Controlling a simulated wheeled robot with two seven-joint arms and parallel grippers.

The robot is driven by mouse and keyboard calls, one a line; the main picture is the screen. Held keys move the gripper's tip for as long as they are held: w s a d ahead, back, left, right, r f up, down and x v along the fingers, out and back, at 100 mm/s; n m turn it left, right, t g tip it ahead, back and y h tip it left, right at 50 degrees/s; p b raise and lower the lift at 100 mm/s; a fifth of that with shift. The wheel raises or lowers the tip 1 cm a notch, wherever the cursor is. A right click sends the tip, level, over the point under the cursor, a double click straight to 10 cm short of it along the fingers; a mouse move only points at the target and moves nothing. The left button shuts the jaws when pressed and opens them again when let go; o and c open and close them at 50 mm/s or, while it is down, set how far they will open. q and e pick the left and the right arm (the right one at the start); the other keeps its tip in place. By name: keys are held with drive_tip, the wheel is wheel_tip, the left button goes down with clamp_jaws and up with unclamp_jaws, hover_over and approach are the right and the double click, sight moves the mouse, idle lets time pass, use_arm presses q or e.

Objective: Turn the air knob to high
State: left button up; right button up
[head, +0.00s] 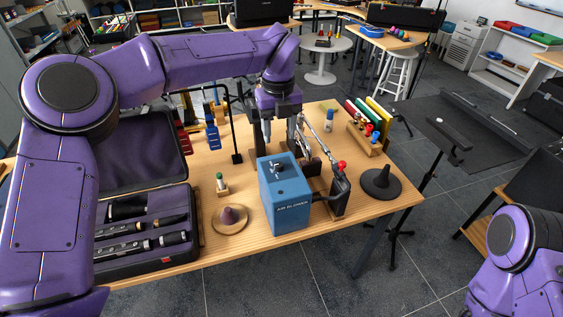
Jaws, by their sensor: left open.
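A blue box marked "AIR BLOWER" (286,201) stands on the wooden table. A small dark knob (278,167) sits on its top face. The knob's pointer setting is too small to tell. My left gripper (280,143) hangs pointing down, just above the knob in the picture. Its two fingers are apart with nothing seen between them, and it appears clear of the knob. My right arm (520,255) shows at the lower right, but its gripper is out of view.
An open instrument case (145,262) lies left of the blower. A music stand (462,130) stands beyond the table.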

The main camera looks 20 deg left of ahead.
sight(279, 164)
use_arm(q)
wheel_tip(279, 164, down, 9)
drive_tip(key=shift+a+f+p, duration=0.1)
drive_tip(key=shift+f+p, duration=0.1)
drive_tip(key=shift+p, duration=0.85)
drive_tip(key=shift+w+f, duration=0.15)
drive_tip(key=shift+f, duration=0.25)
drive_tip(key=shift+c, duration=0.3)
clamp_jaws()
